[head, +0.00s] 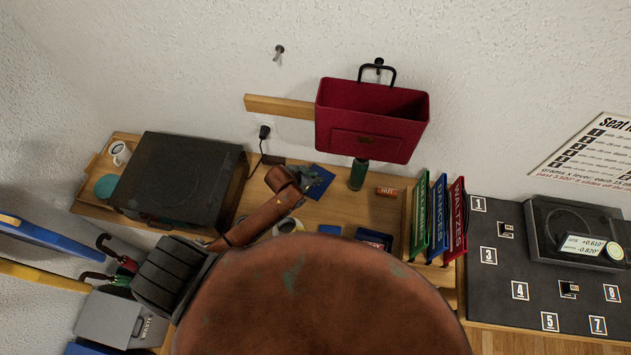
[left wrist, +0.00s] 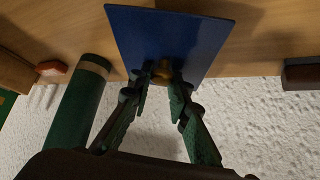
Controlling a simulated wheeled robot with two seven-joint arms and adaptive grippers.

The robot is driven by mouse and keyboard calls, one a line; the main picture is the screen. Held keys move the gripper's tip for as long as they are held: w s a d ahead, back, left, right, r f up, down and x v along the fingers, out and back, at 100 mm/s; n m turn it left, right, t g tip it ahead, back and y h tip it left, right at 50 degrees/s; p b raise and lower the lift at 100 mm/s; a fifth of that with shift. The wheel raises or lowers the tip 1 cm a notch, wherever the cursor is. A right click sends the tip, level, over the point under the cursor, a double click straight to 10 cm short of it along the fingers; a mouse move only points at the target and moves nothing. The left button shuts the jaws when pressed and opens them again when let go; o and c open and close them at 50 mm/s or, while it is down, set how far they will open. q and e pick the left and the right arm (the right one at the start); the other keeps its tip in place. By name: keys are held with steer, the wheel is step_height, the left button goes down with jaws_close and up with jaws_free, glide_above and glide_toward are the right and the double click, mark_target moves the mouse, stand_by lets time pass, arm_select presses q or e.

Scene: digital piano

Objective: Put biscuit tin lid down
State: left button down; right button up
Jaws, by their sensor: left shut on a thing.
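The biscuit tin lid is a flat blue square (head: 322,184) at the wooden desk, below the red wall bag in the head view. In the left wrist view the lid (left wrist: 150,38) shows its brass knob (left wrist: 162,70) between my fingertips. My left gripper (head: 306,178) is shut on this knob; it also shows in the left wrist view (left wrist: 160,88). I cannot tell whether the lid touches the desk. A dark blue box (head: 374,239), possibly the tin, is partly hidden by my body. My right gripper is not in view.
A green cylinder (head: 358,174) and a small orange block (head: 387,191) stand right of the lid. Upright music folders (head: 437,220) are further right. A large black box (head: 180,178) is left. The red bag (head: 370,120) hangs above. Some desk is bare between them.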

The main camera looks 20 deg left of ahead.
arm_select(q)
step_height(320, 180, down, 2)
steer(key=shift+f, duration=0.45)
steer(key=shift+s+f, duration=0.1)
steer(key=shift+f, duration=0.05)
steer(key=c, duration=1.8)
jaws_free()
